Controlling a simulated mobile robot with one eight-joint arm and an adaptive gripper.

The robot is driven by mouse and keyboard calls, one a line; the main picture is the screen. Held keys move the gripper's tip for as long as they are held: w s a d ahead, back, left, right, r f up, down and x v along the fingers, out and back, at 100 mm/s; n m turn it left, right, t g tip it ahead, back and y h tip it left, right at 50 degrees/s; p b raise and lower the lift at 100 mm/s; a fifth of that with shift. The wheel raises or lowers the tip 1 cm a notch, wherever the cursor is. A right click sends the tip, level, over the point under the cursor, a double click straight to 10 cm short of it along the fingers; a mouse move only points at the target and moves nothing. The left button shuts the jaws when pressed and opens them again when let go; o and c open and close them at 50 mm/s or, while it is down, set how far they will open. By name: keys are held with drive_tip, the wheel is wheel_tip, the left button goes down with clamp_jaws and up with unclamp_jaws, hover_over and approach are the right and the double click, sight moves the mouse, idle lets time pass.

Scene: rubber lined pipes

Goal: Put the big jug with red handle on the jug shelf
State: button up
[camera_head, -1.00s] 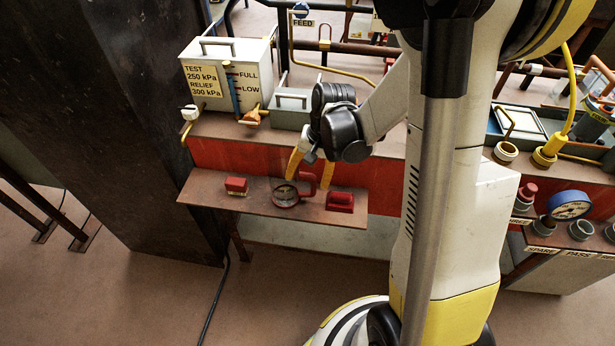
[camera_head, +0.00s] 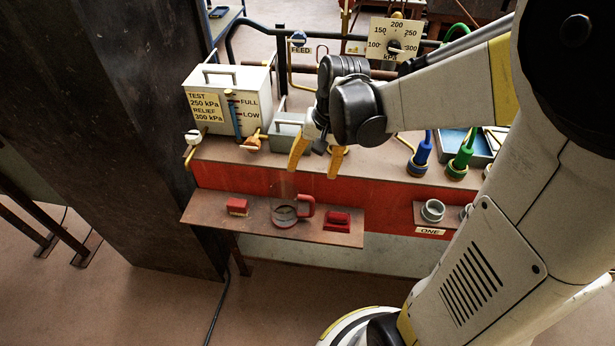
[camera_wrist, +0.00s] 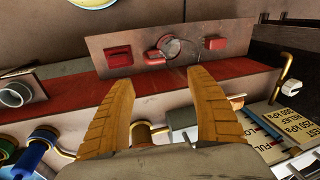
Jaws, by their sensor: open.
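The big jug with the red handle (camera_head: 286,213) is a clear round vessel with a red rim and a red handle on its right side. It stands upright on the brown front ledge (camera_head: 262,228), between two red blocks; this ledge may be the jug shelf, but no label shows. The jug also appears in the wrist view (camera_wrist: 171,46), near the top centre. My gripper (camera_head: 318,172) has its yellow fingers spread and empty, above and apart from the jug. In the wrist view the open fingers (camera_wrist: 166,100) point toward the ledge.
Red blocks sit left (camera_head: 237,206) and right (camera_head: 338,221) of the jug. A white tank box (camera_head: 222,95) with a handle stands behind on the bench. Blue (camera_head: 421,152) and green (camera_head: 462,158) hose plugs are to the right. A dark panel (camera_head: 110,130) stands at left.

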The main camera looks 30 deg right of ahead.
drive_tip(key=s+a+r+n+t+h, duration=0.1)
drive_tip(key=s+a+r+n+t, duration=0.4)
drive_tip(key=s+a+r+n, duration=0.1)
drive_tip(key=s+a+r, duration=0.1)
drive_tip(key=s+r, duration=0.1)
drive_tip(key=s, duration=0.1)
drive_tip(key=shift+s+r, duration=0.15)
drive_tip(key=shift+r, duration=0.15)
drive_tip(key=shift+d, duration=0.1)
idle(0.7)
